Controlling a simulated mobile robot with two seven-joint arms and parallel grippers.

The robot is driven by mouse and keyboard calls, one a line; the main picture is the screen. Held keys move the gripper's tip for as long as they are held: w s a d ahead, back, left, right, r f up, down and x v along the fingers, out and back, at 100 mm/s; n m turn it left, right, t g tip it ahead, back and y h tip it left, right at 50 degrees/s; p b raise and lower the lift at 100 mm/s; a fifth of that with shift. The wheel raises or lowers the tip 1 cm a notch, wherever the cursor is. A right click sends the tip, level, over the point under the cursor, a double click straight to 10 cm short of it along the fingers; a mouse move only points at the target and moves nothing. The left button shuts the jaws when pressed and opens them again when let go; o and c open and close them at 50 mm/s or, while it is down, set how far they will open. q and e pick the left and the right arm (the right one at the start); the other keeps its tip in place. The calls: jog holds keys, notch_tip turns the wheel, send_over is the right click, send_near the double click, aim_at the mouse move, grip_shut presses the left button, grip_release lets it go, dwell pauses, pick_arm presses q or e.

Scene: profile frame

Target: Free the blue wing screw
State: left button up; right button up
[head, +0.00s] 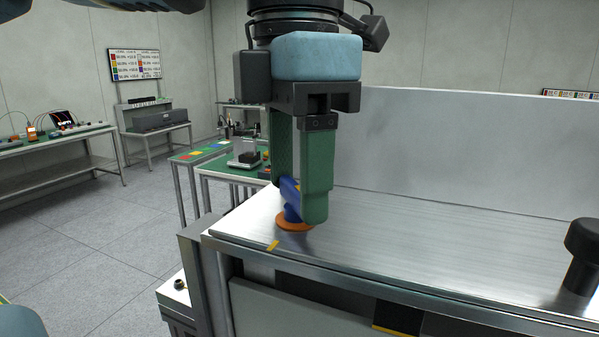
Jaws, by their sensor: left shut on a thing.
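The blue wing screw (290,200) stands on an orange disc (294,226) near the left front corner of the brushed metal plate (420,235). My left gripper (300,200) points straight down over it, with its green fingers shut on the wing screw. The near finger covers the right part of the screw, so only its left wing and base show. I cannot tell whether the screw is clear of the disc. My right gripper is not in the view.
A black knob (582,255) rises from the plate at the far right. A grey upright panel (450,150) closes the plate's back. A small yellow mark (273,246) lies at the front edge. Workbenches (55,140) stand at the left, beyond open floor.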

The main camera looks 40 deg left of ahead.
aim_at(296, 185)
pick_arm(q)
jog(key=n, duration=0.3)
jog(key=shift+n, duration=2.3)
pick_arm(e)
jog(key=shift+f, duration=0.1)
pick_arm(q)
jog(key=o, duration=1)
jog(key=shift+r, duration=0.1)
notch_tip(296, 185, up, 8)
jog(key=shift+f+p, duration=0.2)
jog(key=shift+p, duration=0.15)
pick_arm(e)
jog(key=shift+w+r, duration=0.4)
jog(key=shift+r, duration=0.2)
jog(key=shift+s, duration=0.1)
